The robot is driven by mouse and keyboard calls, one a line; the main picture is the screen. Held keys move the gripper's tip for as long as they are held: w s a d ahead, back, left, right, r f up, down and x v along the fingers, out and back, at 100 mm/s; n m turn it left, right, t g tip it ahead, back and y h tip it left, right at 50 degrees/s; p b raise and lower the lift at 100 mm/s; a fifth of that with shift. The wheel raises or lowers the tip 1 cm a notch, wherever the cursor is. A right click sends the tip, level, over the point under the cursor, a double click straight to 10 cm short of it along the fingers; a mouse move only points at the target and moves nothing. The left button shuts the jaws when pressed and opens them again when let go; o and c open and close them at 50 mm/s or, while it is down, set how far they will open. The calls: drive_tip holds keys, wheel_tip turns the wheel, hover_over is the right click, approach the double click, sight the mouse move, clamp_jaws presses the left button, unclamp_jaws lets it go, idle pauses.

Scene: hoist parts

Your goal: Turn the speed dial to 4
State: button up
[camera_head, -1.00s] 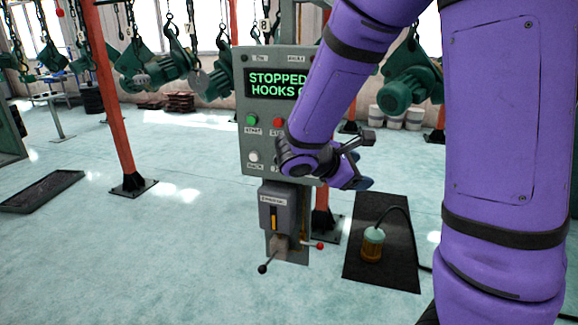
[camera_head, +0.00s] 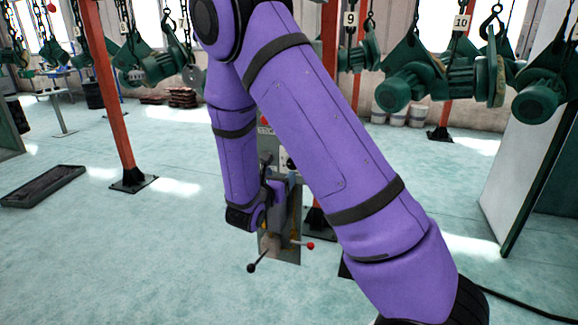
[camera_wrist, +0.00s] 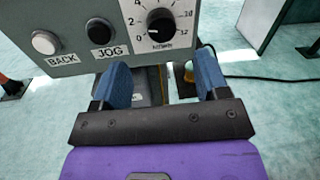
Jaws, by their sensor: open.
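The speed dial (camera_wrist: 160,25) is a round black knob on the grey control panel (camera_wrist: 90,30), with a printed number scale around it, at the top of the wrist view. A 4 shows at its upper left, 2 and 0 below that, and 10 and 12 at the right. In the head view my arm hides most of the panel and the dial.
A white BACK button (camera_wrist: 45,42) and a black JOG button (camera_wrist: 100,32) sit left of the dial. Below the panel, a lever with a black ball (camera_head: 251,268) and one with a red ball (camera_head: 310,246) stick out. Green hoists (camera_head: 408,88) hang behind.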

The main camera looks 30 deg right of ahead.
drive_tip(key=x, duration=0.8)
drive_tip(key=shift+d, duration=0.1)
drive_tip(key=shift+c, duration=0.5)
drive_tip(key=c, duration=0.8)
drive_tip(key=shift+s+r+m+y, duration=0.1)
drive_tip(key=shift+m+y, duration=0.2)
drive_tip(key=shift+m, duration=3.5)
